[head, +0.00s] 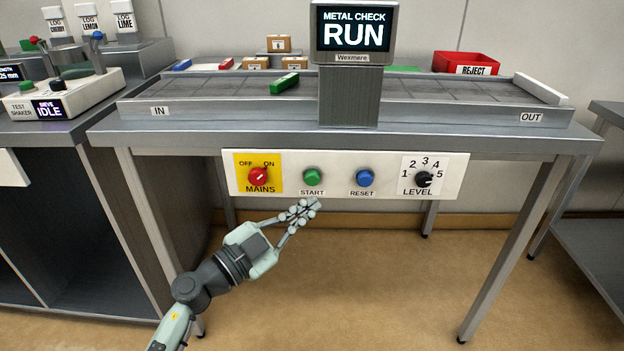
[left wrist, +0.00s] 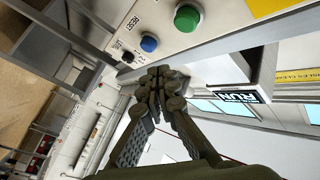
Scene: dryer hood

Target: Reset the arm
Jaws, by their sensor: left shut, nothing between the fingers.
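My left gripper (head: 304,208) is shut and empty, just below the front control panel (head: 333,190) of the metal check table. In the head view its tips are under the green START button (head: 312,177) and left of the blue RESET button (head: 364,178). In the left wrist view the shut fingers (left wrist: 160,82) point towards the panel, below the blue button (left wrist: 148,44) and the green button (left wrist: 188,18). I cannot tell whether the tips touch the panel. The red MAINS knob (head: 258,177) and black LEVEL knob (head: 424,179) flank the buttons. My right gripper is not in view.
The screen (head: 353,30) reads RUN above the conveyor (head: 215,93), which carries a green block (head: 285,83). A red REJECT bin (head: 466,63) stands behind. The test shaker (head: 62,95) is on the left bench. The table legs (head: 495,255) stand at the sides, with open floor between.

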